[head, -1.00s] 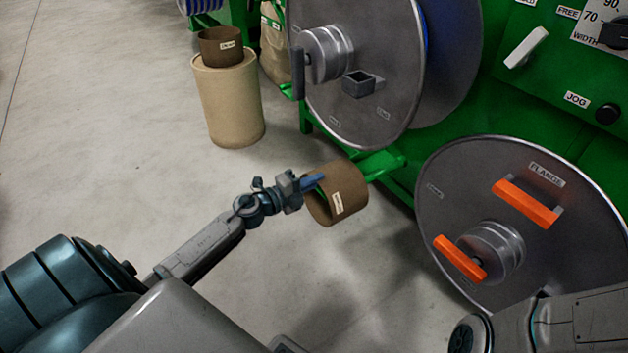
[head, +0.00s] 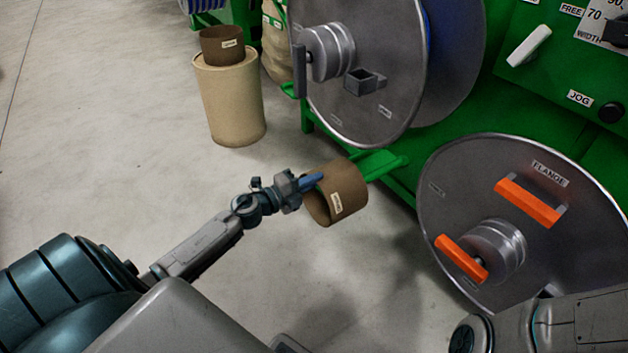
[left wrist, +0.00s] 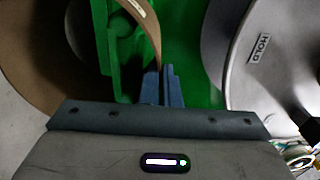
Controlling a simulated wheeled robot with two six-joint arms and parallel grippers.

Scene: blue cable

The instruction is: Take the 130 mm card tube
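A short brown card tube (head: 348,200) with a white label, too small to read, is at my left gripper (head: 313,181) in the head view. The gripper's blue fingers are at the tube's open near end, with its rim between them. In the left wrist view the tube's brown wall (left wrist: 147,28) runs down between the two fingers (left wrist: 161,82), which look closed on it. The tube appears held above the floor, tilted, in front of a green machine foot. A second brown tube (head: 222,46), also labelled, stands on a beige drum. My right gripper is out of view.
A large grey flange disc (head: 470,190) with orange handles (head: 527,203) is at the right. A big reel (head: 385,70) on the green machine (head: 555,75) stands behind the held tube. The floor (head: 110,130) at the left is clear.

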